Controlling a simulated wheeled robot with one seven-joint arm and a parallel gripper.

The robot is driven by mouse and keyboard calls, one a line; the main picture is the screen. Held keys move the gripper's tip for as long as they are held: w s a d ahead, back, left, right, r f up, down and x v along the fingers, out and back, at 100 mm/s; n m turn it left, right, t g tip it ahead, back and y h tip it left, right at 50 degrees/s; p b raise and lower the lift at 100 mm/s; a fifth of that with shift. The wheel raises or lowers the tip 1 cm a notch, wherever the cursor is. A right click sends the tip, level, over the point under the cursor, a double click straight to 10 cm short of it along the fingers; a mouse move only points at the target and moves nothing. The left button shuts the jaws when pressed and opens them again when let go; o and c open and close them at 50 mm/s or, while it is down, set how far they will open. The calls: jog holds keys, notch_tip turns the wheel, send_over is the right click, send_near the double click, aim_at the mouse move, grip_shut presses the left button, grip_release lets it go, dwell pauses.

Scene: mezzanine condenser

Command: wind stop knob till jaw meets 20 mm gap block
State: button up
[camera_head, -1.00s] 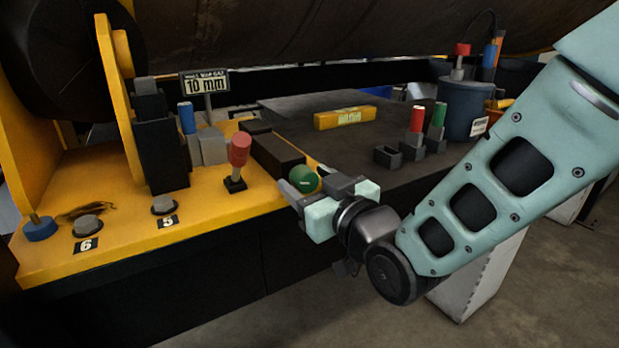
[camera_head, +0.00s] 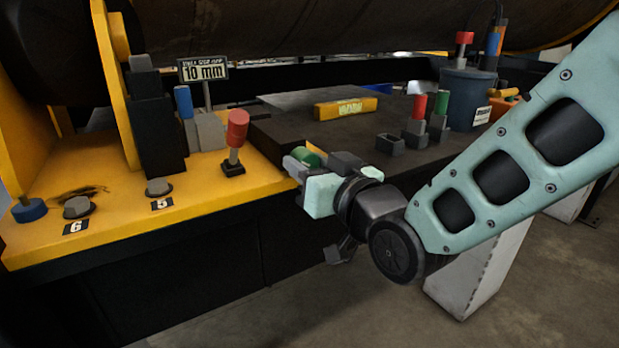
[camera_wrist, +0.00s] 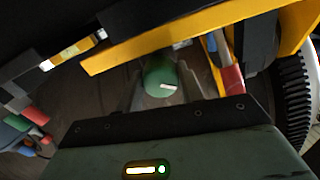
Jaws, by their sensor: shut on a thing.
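The green stop knob (camera_head: 306,156) sits at the front edge of the bench, by the dark table. My gripper (camera_head: 302,170) is shut on it from the front right, and its fingers hide part of the knob. In the wrist view the knob (camera_wrist: 161,78) is between the two fingers, with a white mark on its face. A block with a red handle (camera_head: 237,128) stands on the yellow bench left of my gripper, and one with a blue handle (camera_head: 184,102) stands behind it by grey blocks. I cannot tell which is the 20 mm block, or make out the jaw.
A sign (camera_head: 203,70) reads 10 mm. A yellow bar (camera_head: 345,109) lies on the dark table (camera_head: 300,133). Red and green handled blocks (camera_head: 419,107) and a blue bucket (camera_head: 463,98) stand to the right. A dark upright block (camera_head: 158,135) stands left by the yellow plate.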

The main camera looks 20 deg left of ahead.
jog(key=shift+f+m+b, duration=0.1)
jog(key=shift+m+b, duration=1.8)
jog(key=o, duration=1)
